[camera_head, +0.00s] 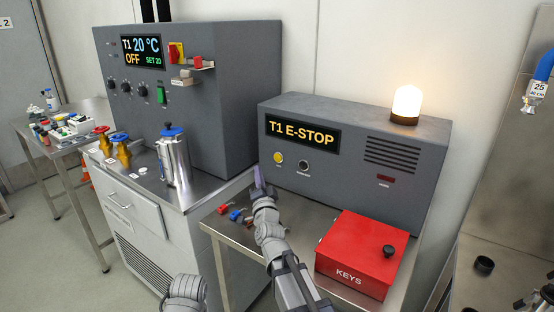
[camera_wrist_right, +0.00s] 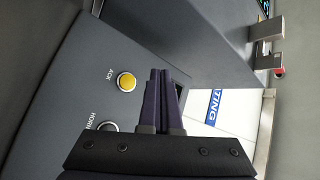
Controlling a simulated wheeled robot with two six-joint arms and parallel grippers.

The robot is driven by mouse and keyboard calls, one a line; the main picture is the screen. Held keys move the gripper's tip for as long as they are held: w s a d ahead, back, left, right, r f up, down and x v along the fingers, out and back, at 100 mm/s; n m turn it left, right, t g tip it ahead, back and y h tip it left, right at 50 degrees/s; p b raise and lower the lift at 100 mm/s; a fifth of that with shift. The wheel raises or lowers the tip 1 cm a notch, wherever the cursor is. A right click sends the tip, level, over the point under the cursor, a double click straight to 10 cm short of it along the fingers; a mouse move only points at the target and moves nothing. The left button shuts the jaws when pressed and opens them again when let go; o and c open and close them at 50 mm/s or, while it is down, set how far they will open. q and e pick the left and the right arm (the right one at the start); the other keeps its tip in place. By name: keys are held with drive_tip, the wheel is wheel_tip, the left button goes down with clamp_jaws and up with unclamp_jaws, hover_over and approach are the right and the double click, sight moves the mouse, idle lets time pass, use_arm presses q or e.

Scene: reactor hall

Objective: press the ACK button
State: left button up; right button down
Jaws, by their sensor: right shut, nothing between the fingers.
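The yellow round ACK button (camera_head: 278,158) is on the front of the grey T1 E-STOP box (camera_head: 345,185), at its left. In the right wrist view the ACK button (camera_wrist_right: 126,82) looks lit or bright yellow, with its label beside it. My right gripper (camera_head: 258,172) is in front of the box's left end, a little left of and below the button in the head view. In the right wrist view the gripper's fingers (camera_wrist_right: 160,74) are shut and empty, just right of the button. Contact with the button is not visible. The left gripper is out of view.
A dark round button (camera_head: 303,166), labelled HORN in the wrist view, is right of ACK. A glowing lamp (camera_head: 406,104) tops the box. A red KEYS box (camera_head: 362,252) and small red and blue items (camera_head: 236,214) are on the steel table. The T1 cabinet (camera_head: 205,95) stands left.

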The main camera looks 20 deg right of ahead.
sight(274, 155)
drive_tip(key=shift+w+d, duration=0.8)
drive_tip(key=shift+d, duration=0.2)
drive_tip(key=shift+w+d, duration=0.75)
drive_tip(key=shift+d, duration=0.3)
drive_tip(key=shift+w+d, duration=0.8)
drive_tip(key=shift+d, duration=0.2)
drive_tip(key=shift+w+d, duration=0.1)
drive_tip(key=shift+d, duration=0.05)
drive_tip(key=shift+w+d, duration=0.15)
drive_tip(key=shift+d, duration=0.1)
drive_tip(key=shift+w+d, duration=0.25)
idle(0.5)
drive_tip(key=shift+s+a, duration=0.5)
drive_tip(key=shift+a, duration=0.1)
idle(0.4)
drive_tip(key=shift+s+a, duration=0.8)
drive_tip(key=shift+a, duration=0.2)
drive_tip(key=shift+s+a, duration=0.75)
drive_tip(key=shift+a, duration=0.25)
